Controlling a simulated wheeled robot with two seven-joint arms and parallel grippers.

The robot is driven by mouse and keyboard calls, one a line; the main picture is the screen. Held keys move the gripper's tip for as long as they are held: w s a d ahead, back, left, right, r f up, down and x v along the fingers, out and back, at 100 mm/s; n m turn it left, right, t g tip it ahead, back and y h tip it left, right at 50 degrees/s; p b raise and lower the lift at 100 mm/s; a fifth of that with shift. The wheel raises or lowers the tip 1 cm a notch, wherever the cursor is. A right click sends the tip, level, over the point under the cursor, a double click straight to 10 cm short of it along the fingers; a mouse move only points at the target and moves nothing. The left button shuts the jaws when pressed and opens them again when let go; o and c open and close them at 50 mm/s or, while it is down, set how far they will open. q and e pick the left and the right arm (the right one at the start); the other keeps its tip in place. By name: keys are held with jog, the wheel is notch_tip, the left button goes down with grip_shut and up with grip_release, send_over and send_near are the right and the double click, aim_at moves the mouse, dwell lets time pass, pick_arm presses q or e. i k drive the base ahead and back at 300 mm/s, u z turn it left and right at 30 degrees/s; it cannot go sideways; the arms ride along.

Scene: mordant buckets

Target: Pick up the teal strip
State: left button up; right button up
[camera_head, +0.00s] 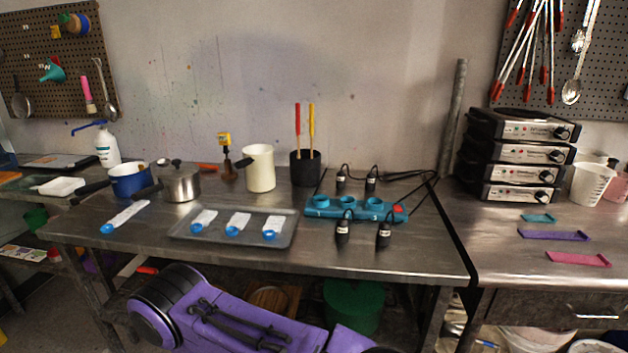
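The teal strip (538,218) is a small, flat, shallow piece lying on the metal top of the right-hand table. It is the smallest and farthest back of three coloured pieces there. A longer purple strip (554,235) lies just in front of it, and a pink strip (579,259) lies nearer the front edge. The three lie apart, and nothing covers the teal strip. I can make out neither my left nor my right gripper in this view, and nothing touches the strip.
A stack of silver-fronted devices (521,153) stands behind the strip. A gap separates this table from the left one, which bears a teal power block (355,209) with cables, a grey tray (184,241), pots and a cream pitcher (259,170).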

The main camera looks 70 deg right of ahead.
aim_at(547, 218)
jog(key=z, duration=2.45)
